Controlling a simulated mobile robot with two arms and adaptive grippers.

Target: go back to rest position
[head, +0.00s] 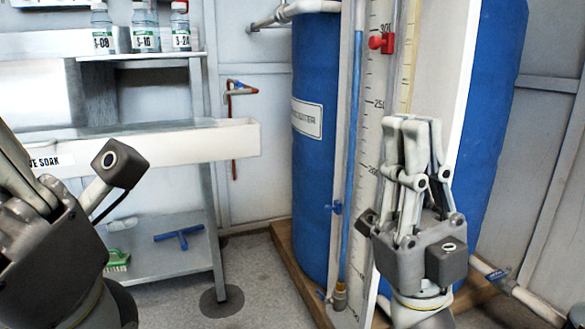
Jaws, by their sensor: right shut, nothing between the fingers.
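My right gripper (416,128) points upward at the right of the head view, in front of the white scale board and the blue tank. Its fingers are together and nothing is between them. My left gripper shows only in part at the left edge, where its body (45,240) and a wrist block are in view. Its fingertips are cut off by the frame, so I cannot tell whether it is open or shut.
A blue tank (312,200) stands on a wooden base behind a scale board (372,130) with a red clamp (382,43). Labelled bottles (145,28) stand on a shelf at the upper left. A white trough (200,146) and a lower shelf (165,255) with a blue tool (180,237) are below.

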